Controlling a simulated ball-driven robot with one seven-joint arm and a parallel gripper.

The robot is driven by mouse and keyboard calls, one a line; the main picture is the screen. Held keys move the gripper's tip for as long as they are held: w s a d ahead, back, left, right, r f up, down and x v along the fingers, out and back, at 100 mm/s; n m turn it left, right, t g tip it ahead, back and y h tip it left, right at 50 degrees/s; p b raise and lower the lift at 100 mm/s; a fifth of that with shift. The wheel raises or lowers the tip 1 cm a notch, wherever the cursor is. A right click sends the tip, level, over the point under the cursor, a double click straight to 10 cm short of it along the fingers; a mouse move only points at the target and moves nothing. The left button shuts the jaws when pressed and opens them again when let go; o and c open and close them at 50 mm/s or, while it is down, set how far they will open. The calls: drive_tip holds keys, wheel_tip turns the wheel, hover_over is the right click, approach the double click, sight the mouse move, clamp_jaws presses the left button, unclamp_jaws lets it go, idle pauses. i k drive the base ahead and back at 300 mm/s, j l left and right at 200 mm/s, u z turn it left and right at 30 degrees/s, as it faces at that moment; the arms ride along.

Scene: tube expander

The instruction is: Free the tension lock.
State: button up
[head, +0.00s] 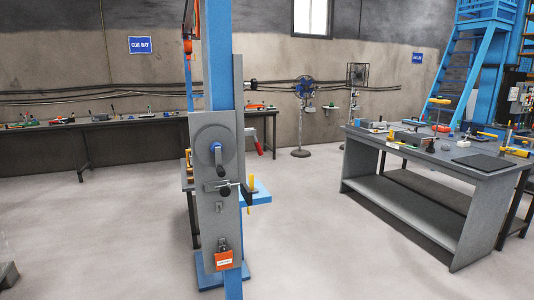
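A blue upright post (233,60) stands left of centre with a grey panel (208,235) fixed to its face. The panel carries a round grey disc (207,141) with a blue hub and a dark-knobbed crank handle (224,168). Below it is a small horizontal latch or lever (225,189) with a dark knob, apparently across the panel. I cannot tell for certain which part is the tension lock. An orange tag or lock body (224,259) hangs low on the panel. My gripper is not in view.
A grey workbench (420,215) with tools stands at right. A long dark bench (130,121) runs along the back wall. A yellow-handled tool (250,192) and a red-handled clamp (256,142) sit beside the post. The floor in front is mostly clear.

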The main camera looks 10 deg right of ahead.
sight(256, 144)
drive_tip(key=i+j+z, duration=0.1)
drive_tip(key=i+j, duration=0.25)
drive_tip(key=i+j+z, duration=0.15)
drive_tip(key=i+j, duration=0.2)
drive_tip(key=j, duration=0.2)
